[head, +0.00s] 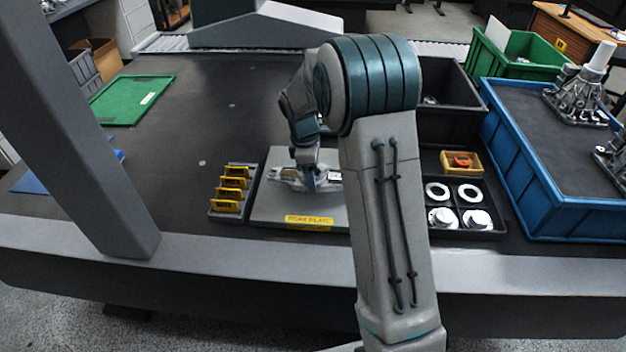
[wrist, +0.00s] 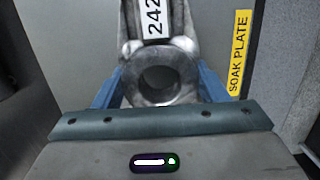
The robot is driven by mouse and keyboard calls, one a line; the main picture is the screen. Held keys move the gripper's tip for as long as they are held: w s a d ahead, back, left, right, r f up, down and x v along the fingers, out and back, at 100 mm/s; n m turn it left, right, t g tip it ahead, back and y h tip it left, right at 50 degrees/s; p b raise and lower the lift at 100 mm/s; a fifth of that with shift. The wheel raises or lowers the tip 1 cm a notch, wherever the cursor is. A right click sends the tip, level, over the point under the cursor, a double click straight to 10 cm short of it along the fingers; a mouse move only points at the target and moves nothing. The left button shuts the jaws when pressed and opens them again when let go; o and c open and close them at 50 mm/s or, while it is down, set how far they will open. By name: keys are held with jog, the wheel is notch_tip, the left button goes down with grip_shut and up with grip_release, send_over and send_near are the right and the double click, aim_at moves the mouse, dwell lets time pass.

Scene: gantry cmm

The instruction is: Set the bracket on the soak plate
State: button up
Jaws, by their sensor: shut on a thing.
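The soak plate (head: 270,207) is a flat grey plate with a yellow "SOAK PLATE" label on its front edge. It also shows in the wrist view (wrist: 85,40). The bracket (wrist: 158,78) is a metal part with a round ring end and a white tag reading "242". My gripper (wrist: 160,92) is shut on its ring end, with a blue finger on each side. In the head view the bracket (head: 290,174) appears over the plate, partly hidden by my gripper (head: 312,182) and arm. I cannot tell whether the bracket touches the plate.
A rack of yellow pieces (head: 213,213) stands left of the plate. A tray with white rings and discs (head: 455,231), a small yellow bin (head: 446,168) and a blue crate (head: 540,226) are at the right. A grey post (head: 128,220) rises at left. The left table surface is largely clear.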

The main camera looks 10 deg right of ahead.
jog(key=shift+f, duration=1.4)
jog(key=shift+f, duration=0.1)
jog(key=o, duration=1.4)
jog(key=shift+c, duration=0.2)
notch_tip(320, 180, up, 11)
jog(key=a+p, duration=0.1)
jog(key=a, duration=0.1)
jog(key=s+r+m, duration=0.3)
jog(key=s+r, duration=0.1)
jog(key=s, duration=0.1)
jog(key=s+d+m+t+y, duration=0.1)
jog(key=s+m, duration=1)
jog(key=s, duration=1.1)
jog(key=shift+s+d+r+t+y, duration=0.3)
jog(key=shift+t+y, duration=0.2)
jog(key=shift+t, duration=0.4)
